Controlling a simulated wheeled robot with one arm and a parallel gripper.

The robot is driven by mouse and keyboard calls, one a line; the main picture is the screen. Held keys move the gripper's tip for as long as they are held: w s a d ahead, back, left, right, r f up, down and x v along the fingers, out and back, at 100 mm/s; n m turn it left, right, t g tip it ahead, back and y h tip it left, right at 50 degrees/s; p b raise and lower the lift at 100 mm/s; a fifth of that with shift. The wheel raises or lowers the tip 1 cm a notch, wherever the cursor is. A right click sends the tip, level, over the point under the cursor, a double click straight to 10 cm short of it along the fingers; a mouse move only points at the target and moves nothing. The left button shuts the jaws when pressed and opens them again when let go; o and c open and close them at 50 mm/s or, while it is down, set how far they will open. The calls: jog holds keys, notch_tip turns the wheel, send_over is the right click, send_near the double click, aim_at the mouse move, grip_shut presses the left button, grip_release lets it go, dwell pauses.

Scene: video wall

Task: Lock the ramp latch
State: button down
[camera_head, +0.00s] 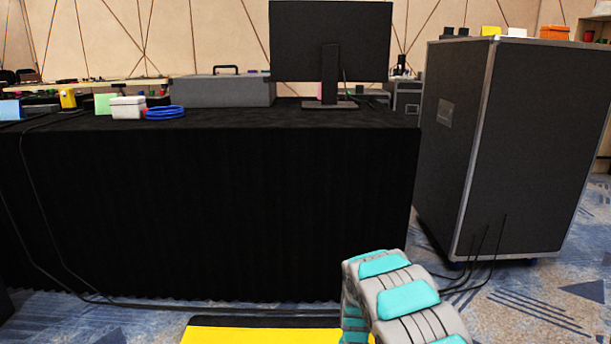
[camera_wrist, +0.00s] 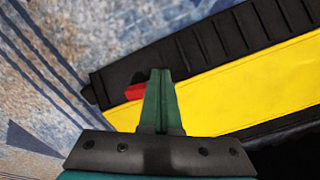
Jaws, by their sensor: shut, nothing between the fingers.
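In the wrist view, a cable ramp with a yellow top (camera_wrist: 240,82) and ribbed black edges (camera_wrist: 215,45) lies on the carpet; it also shows at the bottom of the head view (camera_head: 250,335). A small red piece (camera_wrist: 135,91), possibly the latch, sits at the ramp's near end. My gripper (camera_wrist: 161,75) is shut and empty, its green fingers just right of the red piece, over the black edge. The fingers may hide part of the red piece. I cannot tell whether they touch it. In the head view only my arm shows, not the fingertips.
A black-draped table (camera_head: 220,200) stands ahead, with a monitor (camera_head: 330,45), a grey case (camera_head: 222,92) and a blue cable coil (camera_head: 165,113) on it. A tall black flight case (camera_head: 520,145) stands at right. Loose cables (camera_head: 480,265) lie on the patterned carpet (camera_head: 540,300).

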jog(key=shift+w, duration=0.4)
jog(key=shift+w+a, duration=0.1)
